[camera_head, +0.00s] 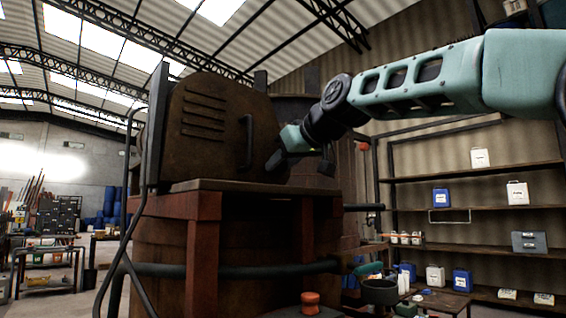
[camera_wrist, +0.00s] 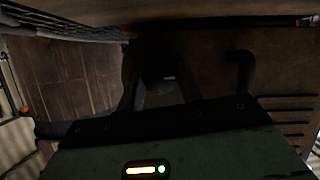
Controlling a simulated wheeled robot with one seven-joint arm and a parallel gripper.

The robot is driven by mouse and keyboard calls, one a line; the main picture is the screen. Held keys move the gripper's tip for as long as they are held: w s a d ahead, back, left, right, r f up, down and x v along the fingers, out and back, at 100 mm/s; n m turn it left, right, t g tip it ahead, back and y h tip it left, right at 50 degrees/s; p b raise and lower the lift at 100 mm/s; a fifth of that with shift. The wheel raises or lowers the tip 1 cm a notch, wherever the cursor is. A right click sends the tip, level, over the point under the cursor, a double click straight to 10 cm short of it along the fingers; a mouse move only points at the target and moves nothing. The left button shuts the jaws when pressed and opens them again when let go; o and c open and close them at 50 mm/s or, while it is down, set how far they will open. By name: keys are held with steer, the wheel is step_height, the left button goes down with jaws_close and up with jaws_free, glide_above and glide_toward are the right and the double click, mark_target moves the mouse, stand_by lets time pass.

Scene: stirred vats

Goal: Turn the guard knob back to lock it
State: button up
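The guard (camera_head: 205,125) is a rusty brown rounded plate with slots and an upright handle (camera_head: 247,142), standing on top of the large vat (camera_head: 255,240). My gripper (camera_head: 272,163) reaches in from the right, its tips close to the guard's right edge, right of the handle. In the wrist view, the guard's brown face (camera_wrist: 285,75) and handle (camera_wrist: 240,68) show at right. My gripper (camera_wrist: 160,85) has two dark fingers apart there, with a dark shape between them. That shape may be the guard knob; shadow hides its outline, its turn and whether the fingers touch it.
A red-brown frame (camera_head: 203,240) and a dark bent rail (camera_head: 125,240) stand around the vat. Shelves (camera_head: 480,172) with containers stand at right. A red knob-like part (camera_head: 310,300) sits low in front. Floor is open at far left.

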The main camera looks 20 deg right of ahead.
steer(key=shift+m, duration=0.3)
steer(key=shift+w+d+m+g+y, duration=0.1)
steer(key=shift+d+m+g+y, duration=0.05)
steer(key=shift+m+y, duration=0.4)
steer(key=shift+d+m+g+y, duration=0.15)
steer(key=shift+m+y, duration=0.2)
steer(key=shift+m, duration=0.3)
steer(key=m+y+b, duration=0.1)
steer(key=m+y, duration=0.1)
steer(key=m, duration=0.1)
steer(key=shift+f+g, duration=0.15)
steer(key=shift+g, duration=0.15)
steer(key=m+y+b, duration=0.2)
steer(key=m, duration=0.1)
steer(key=shift+f+b, duration=0.15)
steer(key=shift+b, duration=0.2)
steer(key=shift+m+y+b, duration=1)
steer(key=shift+m+b, duration=0.35)
steer(key=shift+m, duration=0.75)
steer(key=shift+t, duration=0.4)
steer(key=o, duration=1)
